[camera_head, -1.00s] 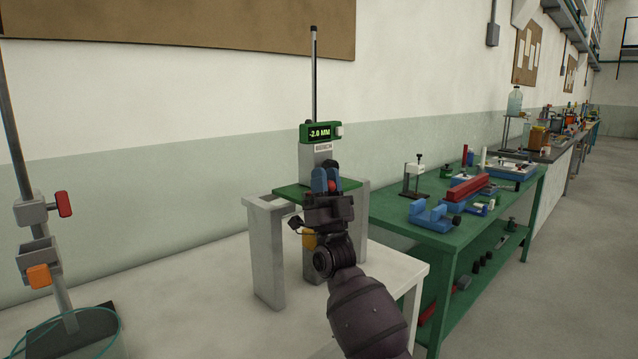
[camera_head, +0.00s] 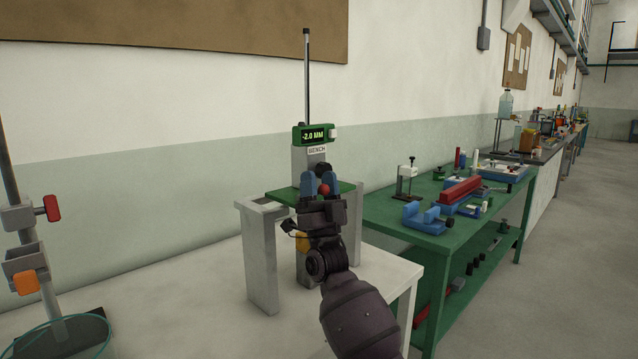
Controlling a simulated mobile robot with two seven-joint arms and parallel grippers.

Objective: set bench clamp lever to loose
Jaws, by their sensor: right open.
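The bench clamp is a grey post labelled BENCH (camera_head: 316,150) with a green display (camera_head: 315,134) reading -2.0 MM and a thin rod above. A red ball knob (camera_head: 323,189), apparently the lever's end, shows between the blue fingers of my right gripper (camera_head: 320,183). The gripper is open, with one finger on each side of the knob in the picture; I cannot tell whether they touch it. The rest of the lever is hidden behind my gripper. My left gripper is not in view.
A green plate (camera_head: 283,195) spans the grey supports (camera_head: 261,262) around the post on a white table (camera_head: 200,317). A stand with a red knob (camera_head: 52,208) is at left. A green bench (camera_head: 386,214) with a blue vise (camera_head: 424,217) is at right.

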